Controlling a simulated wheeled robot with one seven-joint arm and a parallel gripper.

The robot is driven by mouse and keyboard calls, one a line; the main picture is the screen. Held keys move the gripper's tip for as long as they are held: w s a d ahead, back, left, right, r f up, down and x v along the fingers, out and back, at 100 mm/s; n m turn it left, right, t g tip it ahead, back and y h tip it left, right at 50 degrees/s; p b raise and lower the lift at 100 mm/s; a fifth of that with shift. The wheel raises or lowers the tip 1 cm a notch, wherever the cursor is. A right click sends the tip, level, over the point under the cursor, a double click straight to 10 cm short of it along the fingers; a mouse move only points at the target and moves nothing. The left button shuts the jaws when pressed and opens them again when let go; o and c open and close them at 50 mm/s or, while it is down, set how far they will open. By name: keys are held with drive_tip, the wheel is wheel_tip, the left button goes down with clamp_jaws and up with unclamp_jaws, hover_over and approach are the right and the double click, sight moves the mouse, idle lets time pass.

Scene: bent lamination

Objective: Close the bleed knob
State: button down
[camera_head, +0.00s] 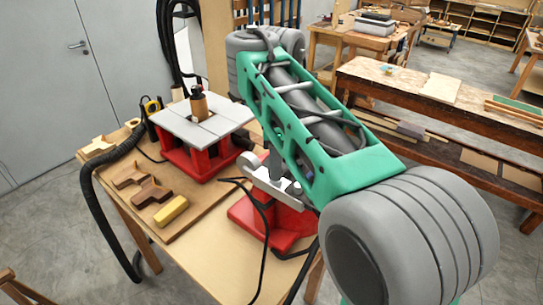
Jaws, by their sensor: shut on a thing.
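I cannot pick out the bleed knob for certain. Part of a red-based device (252,216) shows on the workbench under my green and grey arm. Grey metal fittings (268,184) with rounded ends sit above its red base, and a dark post rises behind them. My forearm hides the right and upper part of this device. My gripper is not visible; it is hidden beyond my forearm and wrist. What its jaws touch cannot be seen.
Dark wooden pieces (150,190) and a yellow block (171,210) lie on the workbench (195,262). A black hose (92,210) hangs over its left edge. Long wooden benches (450,125) stand behind.

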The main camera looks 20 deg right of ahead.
drive_tip(key=m, duration=0.5)
drive_tip(key=shift+w+a+r+m, duration=0.1)
drive_tip(key=shift+w+r+m, duration=0.05)
drive_tip(key=shift+r+m, duration=0.15)
drive_tip(key=shift+f+m, duration=0.1)
drive_tip(key=shift+m, duration=1.7)
drive_tip(key=shift+f, duration=0.1)
drive_tip(key=c, duration=1.3)
unclamp_jaws()
drive_tip(key=shift+o, duration=1.2)
drive_tip(key=shift+a, duration=0.1)
